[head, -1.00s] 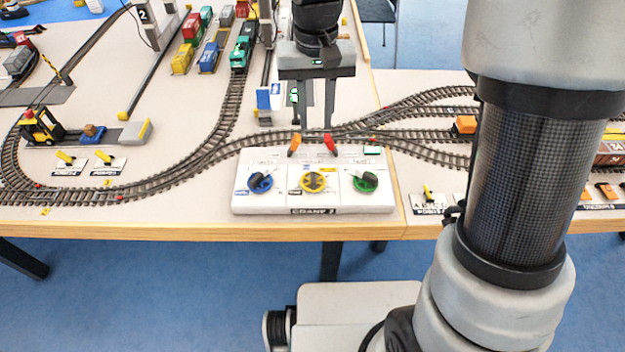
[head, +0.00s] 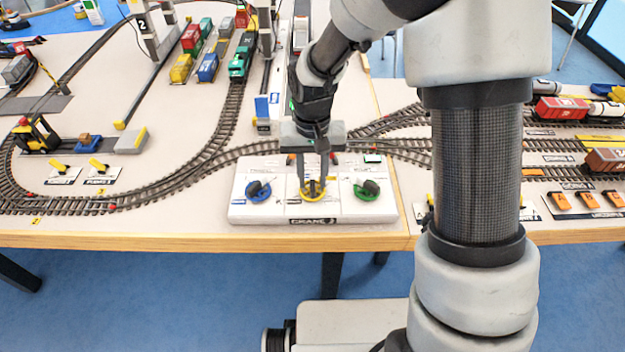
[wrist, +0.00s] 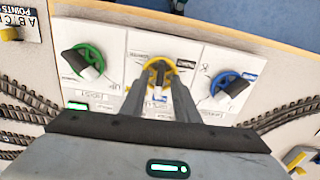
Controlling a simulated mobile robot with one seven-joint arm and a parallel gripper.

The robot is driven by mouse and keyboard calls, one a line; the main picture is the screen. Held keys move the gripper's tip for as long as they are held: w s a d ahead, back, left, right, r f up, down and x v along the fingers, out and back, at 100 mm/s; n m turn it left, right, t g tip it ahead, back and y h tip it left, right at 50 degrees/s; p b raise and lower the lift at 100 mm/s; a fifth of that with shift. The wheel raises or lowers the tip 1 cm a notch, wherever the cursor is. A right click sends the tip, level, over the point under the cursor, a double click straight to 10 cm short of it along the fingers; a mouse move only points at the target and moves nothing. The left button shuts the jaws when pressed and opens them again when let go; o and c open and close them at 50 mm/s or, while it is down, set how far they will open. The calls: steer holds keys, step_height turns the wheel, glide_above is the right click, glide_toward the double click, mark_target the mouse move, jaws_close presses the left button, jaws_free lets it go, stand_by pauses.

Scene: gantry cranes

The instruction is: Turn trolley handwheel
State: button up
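A white control panel (head: 240,208) marked CRANE carries a blue handwheel (head: 258,191), a yellow handwheel (head: 318,197) and a green handwheel (head: 366,190). Their small labels are too small to read surely. My gripper (head: 312,182) points down over the middle, yellow wheel and partly hides it. In the wrist view the two fingers are apart, with their tips at the yellow wheel (wrist: 158,64) and its grey handle between them. Contact cannot be made out. The green wheel (wrist: 78,58) and blue wheel (wrist: 229,83) stand clear on either side.
Small orange and red levers behind the wheels are mostly hidden by my gripper. Model tracks (head: 215,156) run close behind the panel. The wooden table edge (head: 200,242) lies just in front. Point switches (head: 98,165) stand to the left.

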steer(key=shift+f, duration=0.45)
steer(key=shift+c, duration=0.3)
jaws_close()
steer(key=shift+m, duration=0.3)
steer(key=m, duration=0.5)
steer(key=shift+r, duration=0.1)
steer(key=m+p, duration=0.2)
steer(key=m, duration=0.3)
steer(key=shift+w+m, duration=0.1)
steer(key=shift+m, duration=0.3)
steer(key=shift+a, duration=0.1)
